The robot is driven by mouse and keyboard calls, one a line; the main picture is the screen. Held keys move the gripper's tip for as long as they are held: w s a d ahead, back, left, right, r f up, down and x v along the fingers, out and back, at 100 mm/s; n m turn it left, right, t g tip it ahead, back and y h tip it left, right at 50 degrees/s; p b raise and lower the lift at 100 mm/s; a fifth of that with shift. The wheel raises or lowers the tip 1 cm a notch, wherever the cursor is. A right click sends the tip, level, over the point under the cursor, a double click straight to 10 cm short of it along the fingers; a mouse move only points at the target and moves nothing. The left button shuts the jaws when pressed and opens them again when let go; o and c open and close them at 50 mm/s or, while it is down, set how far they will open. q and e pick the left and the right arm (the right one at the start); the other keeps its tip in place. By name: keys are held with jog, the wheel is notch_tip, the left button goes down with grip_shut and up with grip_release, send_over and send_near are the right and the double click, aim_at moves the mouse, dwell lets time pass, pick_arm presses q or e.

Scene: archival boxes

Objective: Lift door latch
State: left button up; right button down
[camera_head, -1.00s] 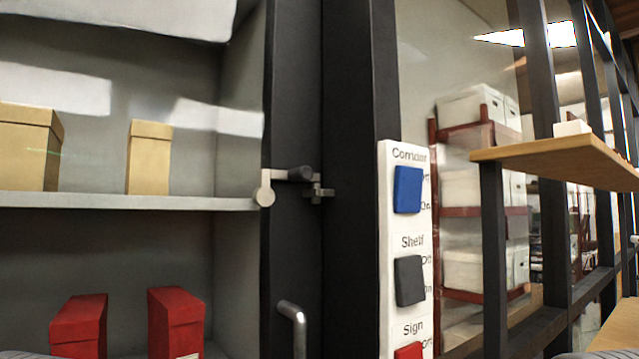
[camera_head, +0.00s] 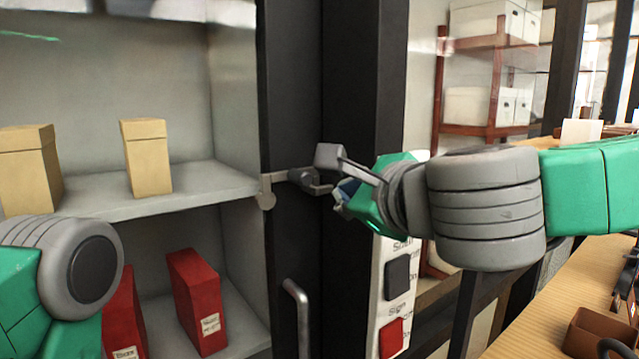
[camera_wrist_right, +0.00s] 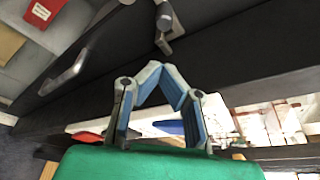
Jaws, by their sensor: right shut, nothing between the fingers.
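The door latch (camera_head: 271,183) is a pale metal bar with a round end, mounted across the dark door frame beside the shelves. Its other end lies behind or beside my right gripper's fingers (camera_head: 325,170). In the right wrist view, the latch (camera_wrist_right: 168,27) is just beyond the tips of my right gripper (camera_wrist_right: 156,66), whose blue-padded fingers meet at the tips with nothing between them. I cannot tell whether the fingertips touch the latch. My left arm shows at the lower left of the head view, but its gripper is out of frame.
A bent metal handle (camera_head: 297,312) is below the latch. A white panel with a grey button (camera_head: 397,277) and red button (camera_head: 391,338) is right of it. Shelves (camera_head: 190,190) hold tan and red boxes. A wooden counter (camera_head: 545,300) runs at the lower right.

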aim_at(312, 189)
jog(key=shift+w+a, duration=0.1)
jog(key=shift+w, duration=0.05)
jog(key=p+x, duration=0.2)
jog(key=x, duration=0.8)
jog(key=shift+r, duration=0.1)
jog(key=shift+a+r+n+t, duration=0.15)
jog(key=shift+r+n+t, duration=0.3)
jog(key=shift+n, duration=0.15)
dwell(0.4)
jog(key=shift+s+a+r+n+t, duration=0.2)
jog(key=shift+s+r+n+t, duration=0.1)
jog(key=shift+r+n, duration=0.3)
jog(key=s+a+r+n+t+b, duration=0.1)
jog(key=a+n+b, duration=0.1)
jog(key=n, duration=0.2)
jog(key=s+a+n+t+y+b, duration=0.1)
jog(key=s+a+n+b, duration=0.1)
jog(key=n, duration=0.3)
jog(key=s+a+r+n+t+y+b, duration=0.1)
jog(key=a+n+b, duration=0.1)
jog(key=n, duration=0.3)
jog(key=shift+s+a+r+t, duration=0.15)
jog(key=shift+s+r+t, duration=0.1)
jog(key=shift+r, duration=0.05)
jog(key=shift+f, duration=0.1)
